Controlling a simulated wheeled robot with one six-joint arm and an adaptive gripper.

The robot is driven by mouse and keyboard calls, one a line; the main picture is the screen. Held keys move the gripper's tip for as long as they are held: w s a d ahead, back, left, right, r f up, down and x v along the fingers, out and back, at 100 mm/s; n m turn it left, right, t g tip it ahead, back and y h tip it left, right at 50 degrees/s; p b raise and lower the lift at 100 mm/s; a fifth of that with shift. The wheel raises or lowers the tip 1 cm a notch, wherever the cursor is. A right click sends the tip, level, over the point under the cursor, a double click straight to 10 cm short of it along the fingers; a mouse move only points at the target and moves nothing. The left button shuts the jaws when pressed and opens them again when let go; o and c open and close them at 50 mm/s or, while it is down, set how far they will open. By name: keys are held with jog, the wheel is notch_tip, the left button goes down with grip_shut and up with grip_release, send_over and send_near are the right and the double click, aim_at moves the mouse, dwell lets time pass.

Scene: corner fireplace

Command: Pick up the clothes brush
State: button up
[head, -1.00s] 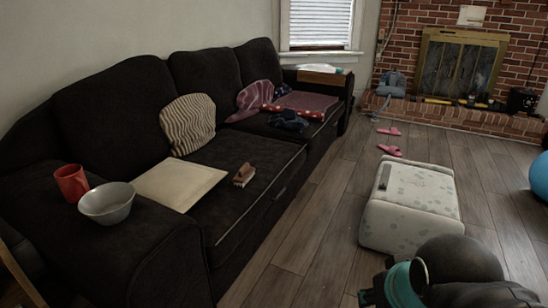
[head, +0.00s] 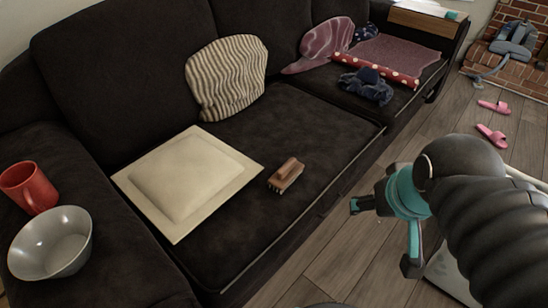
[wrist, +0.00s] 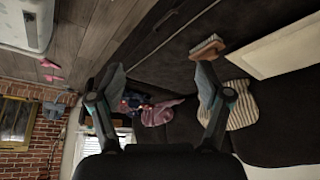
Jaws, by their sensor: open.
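The clothes brush (head: 286,175) has a brown wooden back and pale bristles. It lies on the dark sofa seat, just right of a cream cushion, near the seat's front edge. It also shows in the wrist view (wrist: 207,47), beyond the tip of the right-hand finger. My gripper (head: 384,236) is to the right of the brush in the head view, out past the sofa's front edge and apart from the brush. In the wrist view my gripper (wrist: 155,76) has its two fingers wide apart with nothing between them.
The cream cushion (head: 187,181) and striped cushion (head: 226,78) lie on the dark sofa (head: 225,258). A red mug (head: 28,187) and grey bowl (head: 50,243) stand on its near arm. Dark blue cloth (head: 366,87) lies farther along. Pink slippers (head: 492,135) are on the floor.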

jog(key=w+a+r+n+g, duration=0.1)
jog(key=w+a+n+g, duration=0.15)
jog(key=w+n, duration=0.6)
jog(key=n+g+b, duration=0.2)
jog(key=n+g, duration=0.1)
jog(key=n, duration=1.7)
send_over(286, 173)
jog(key=w, duration=0.3)
notch_tip(286, 173, down, 10)
jog(key=f, duration=0.1)
jog(key=shift+s+d, duration=0.15)
jog(key=shift+d, duration=0.05)
notch_tip(286, 173, down, 8)
jog(key=shift+r+b, duration=0.15)
jog(key=shift+b, duration=0.4)
jog(key=shift+s+a+f, duration=0.1)
jog(key=shift+s+f, duration=0.1)
jog(key=shift+f, duration=1.25)
jog(key=shift+s+a+f, duration=0.1)
jog(key=shift+s+f, duration=0.05)
jog(key=shift+f, duration=1.3)
jog(key=c, duration=1.3)
